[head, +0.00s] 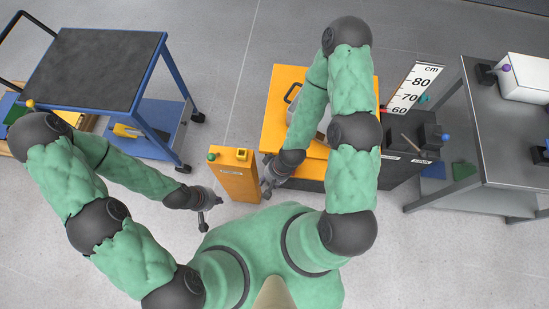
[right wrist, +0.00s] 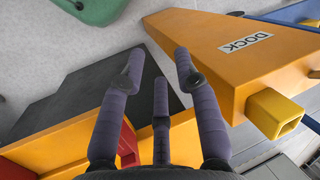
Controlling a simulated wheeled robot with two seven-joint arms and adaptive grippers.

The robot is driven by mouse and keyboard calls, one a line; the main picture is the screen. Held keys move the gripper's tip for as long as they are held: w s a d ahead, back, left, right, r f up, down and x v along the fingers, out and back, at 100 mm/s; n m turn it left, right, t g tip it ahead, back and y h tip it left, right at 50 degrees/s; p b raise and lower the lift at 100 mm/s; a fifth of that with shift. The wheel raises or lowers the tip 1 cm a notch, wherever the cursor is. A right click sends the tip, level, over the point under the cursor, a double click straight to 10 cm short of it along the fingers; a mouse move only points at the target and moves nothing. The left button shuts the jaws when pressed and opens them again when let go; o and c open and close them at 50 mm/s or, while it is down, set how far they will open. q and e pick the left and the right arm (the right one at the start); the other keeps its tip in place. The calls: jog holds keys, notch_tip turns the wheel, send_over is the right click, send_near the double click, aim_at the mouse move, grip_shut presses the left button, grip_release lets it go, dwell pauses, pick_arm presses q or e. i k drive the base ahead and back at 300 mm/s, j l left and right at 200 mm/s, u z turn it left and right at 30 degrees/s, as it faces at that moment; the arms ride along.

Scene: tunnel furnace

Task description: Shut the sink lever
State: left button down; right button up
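I cannot pick out a sink or its lever for certain in either view. An orange post (head: 234,175) stands in front of me, with a green knob and a yellow square socket on top. In the right wrist view the same post (right wrist: 215,55) carries a DOCK label and the yellow socket (right wrist: 275,112). My right gripper (head: 268,180) is between the post and a yellow-topped unit (head: 276,125). In the right wrist view the right gripper (right wrist: 160,62) has its fingers spread, with nothing between them. My left gripper (head: 209,208) is left of the post, low; its fingers are too small to read.
A blue cart (head: 94,70) with a dark top stands at the left. A grey metal table (head: 500,130) with a white box (head: 524,77) stands at the right. A height scale board (head: 412,89) stands behind a dark block. My right arm hides part of the yellow-topped unit.

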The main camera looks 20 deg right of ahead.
aim_at(445, 136)
jog(key=k+l+z, duration=0.1)
jog(key=z, duration=2.35)
jog(key=i+l+z, duration=0.15)
jog(key=i+l, duration=0.1)
jog(key=l, duration=0.05)
